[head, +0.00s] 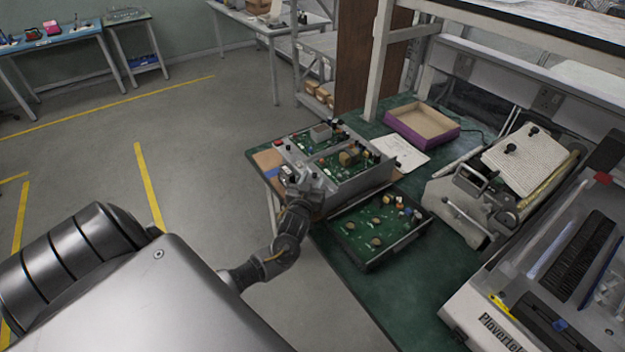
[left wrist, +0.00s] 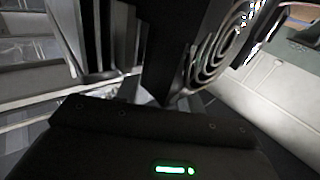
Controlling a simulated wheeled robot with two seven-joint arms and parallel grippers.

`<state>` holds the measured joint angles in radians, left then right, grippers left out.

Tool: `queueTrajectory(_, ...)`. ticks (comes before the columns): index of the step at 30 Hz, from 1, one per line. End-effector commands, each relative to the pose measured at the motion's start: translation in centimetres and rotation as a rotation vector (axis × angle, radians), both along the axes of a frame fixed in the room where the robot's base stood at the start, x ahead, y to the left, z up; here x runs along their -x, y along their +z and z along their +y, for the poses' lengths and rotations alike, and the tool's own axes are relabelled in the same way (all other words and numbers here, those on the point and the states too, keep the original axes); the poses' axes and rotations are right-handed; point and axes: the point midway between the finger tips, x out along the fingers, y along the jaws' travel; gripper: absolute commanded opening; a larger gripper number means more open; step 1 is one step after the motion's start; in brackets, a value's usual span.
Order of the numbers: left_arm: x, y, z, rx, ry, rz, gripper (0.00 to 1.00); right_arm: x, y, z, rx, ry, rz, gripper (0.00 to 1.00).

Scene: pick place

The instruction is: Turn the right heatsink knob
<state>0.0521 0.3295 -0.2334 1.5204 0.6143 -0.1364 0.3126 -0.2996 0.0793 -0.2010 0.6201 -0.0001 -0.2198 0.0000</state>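A grey metal unit (head: 327,182) with green circuit boards (head: 350,158) stands on the green bench. Small dark knob-like parts (head: 288,147) show on it, but I cannot tell which is the right heatsink knob. My left gripper (head: 296,183) is at the unit's near left face, close to or touching it. Its fingertips are too small and hidden to tell open from shut. In the left wrist view, dark gripper parts (left wrist: 150,60) and a ringed round part (left wrist: 215,48) fill the middle; no knob is clear there. My right gripper is out of view.
An open tray with a circuit board (head: 385,262) lies in front of the unit. A purple-sided box (head: 452,143) and a paper (head: 400,152) lie behind. A white machine with black knobs (head: 510,148) stands right. Bare green bench (head: 390,310) shows in front.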

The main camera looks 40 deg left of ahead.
Motion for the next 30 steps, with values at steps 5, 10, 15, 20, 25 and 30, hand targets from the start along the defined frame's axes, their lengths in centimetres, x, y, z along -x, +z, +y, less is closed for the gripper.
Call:
queueTrajectory(5,0.0,0.0,0.0,0.0,-0.001,0.0,0.38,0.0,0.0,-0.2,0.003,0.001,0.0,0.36)
queueTrajectory(10,0.8,-0.1,-0.4,0.001,-0.002,0.0,0.38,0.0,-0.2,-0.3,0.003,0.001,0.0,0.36)
queueTrajectory(15,3.5,-0.3,-1.6,0.004,-0.002,0.001,0.38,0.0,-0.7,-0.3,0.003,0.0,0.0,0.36)
queueTrajectory(20,6.5,-0.3,-2.9,0.003,-0.002,0.001,0.38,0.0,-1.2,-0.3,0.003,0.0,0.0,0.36)
queueTrajectory(25,8.8,-0.2,-3.9,0.002,-0.001,0.0,0.38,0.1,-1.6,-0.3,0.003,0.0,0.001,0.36)
queueTrajectory(30,9.8,0.0,-4.3,0.001,0.0,0.0,0.38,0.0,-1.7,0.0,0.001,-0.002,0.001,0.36)
